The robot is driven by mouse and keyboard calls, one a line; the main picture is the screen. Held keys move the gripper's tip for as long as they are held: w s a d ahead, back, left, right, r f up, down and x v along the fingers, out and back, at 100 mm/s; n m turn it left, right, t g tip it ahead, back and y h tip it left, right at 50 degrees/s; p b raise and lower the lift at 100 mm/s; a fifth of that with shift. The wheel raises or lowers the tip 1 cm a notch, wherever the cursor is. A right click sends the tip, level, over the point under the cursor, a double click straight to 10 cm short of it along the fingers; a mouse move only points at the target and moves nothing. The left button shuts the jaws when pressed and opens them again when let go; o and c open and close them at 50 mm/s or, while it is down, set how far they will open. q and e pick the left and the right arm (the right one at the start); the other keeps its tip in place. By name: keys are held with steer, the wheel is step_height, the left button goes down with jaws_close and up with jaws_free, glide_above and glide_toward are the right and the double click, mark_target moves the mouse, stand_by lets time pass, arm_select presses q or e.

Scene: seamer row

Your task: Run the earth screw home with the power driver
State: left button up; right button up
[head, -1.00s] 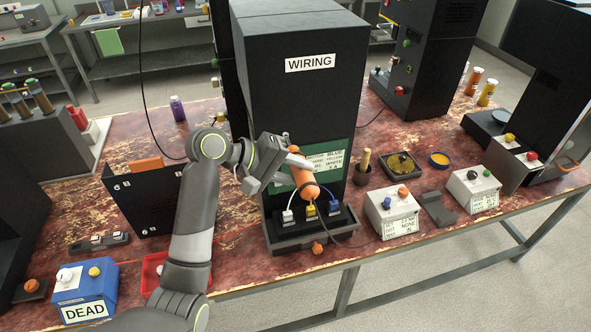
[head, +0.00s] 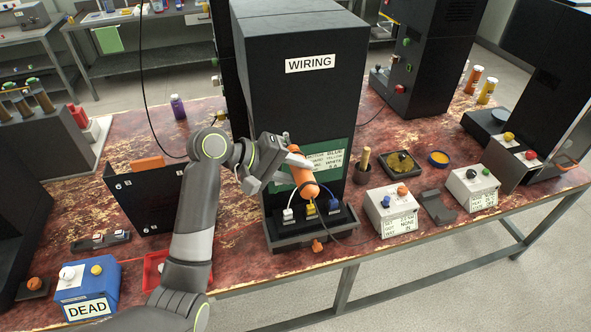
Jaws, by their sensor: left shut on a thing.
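The orange power driver (head: 303,176) is in my left gripper (head: 292,165), in front of the black cabinet labelled WIRING (head: 310,90). The gripper is shut on the driver's body, and the driver's orange end points down toward the terminals. A white terminal (head: 288,214), a yellow terminal (head: 310,209) and a blue terminal (head: 334,205) sit in a row at the cabinet's foot, with wires running to them. The earth screw and the driver's tip cannot be made out. A green panel with a printed card (head: 326,160) is partly hidden behind the driver. My right gripper is not in view.
A blue box labelled DEAD (head: 87,292) and a red tray (head: 153,270) are at the front left. White control boxes (head: 391,212) and (head: 471,187) stand on the right. A black cable hangs on the left.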

mark_target(302, 190)
arm_select(q)
steer(key=shift+w+a+r, duration=0.1)
steer(key=shift+w+r, duration=0.15)
stand_by(1.5)
stand_by(0.3)
steer(key=shift+s+d+p, duration=0.2)
steer(key=shift+s+p, duration=0.25)
steer(key=shift+p, duration=0.3)
steer(key=shift+s+d+f+p, duration=0.1)
steer(key=shift+s+d+p, duration=0.15)
steer(key=shift+s+p, duration=0.35)
steer(key=shift+s+d+r+p, duration=0.1)
steer(key=shift+s+d+p, duration=0.15)
steer(key=shift+s, duration=0.6)
steer(key=shift+s+d+f+p, duration=0.1)
steer(key=shift+s+d+p, duration=0.1)
steer(key=shift+s+p, duration=0.45)
steer(key=shift+s, duration=0.35)
steer(key=shift+f, duration=0.1)
steer(key=shift+w, duration=0.1)
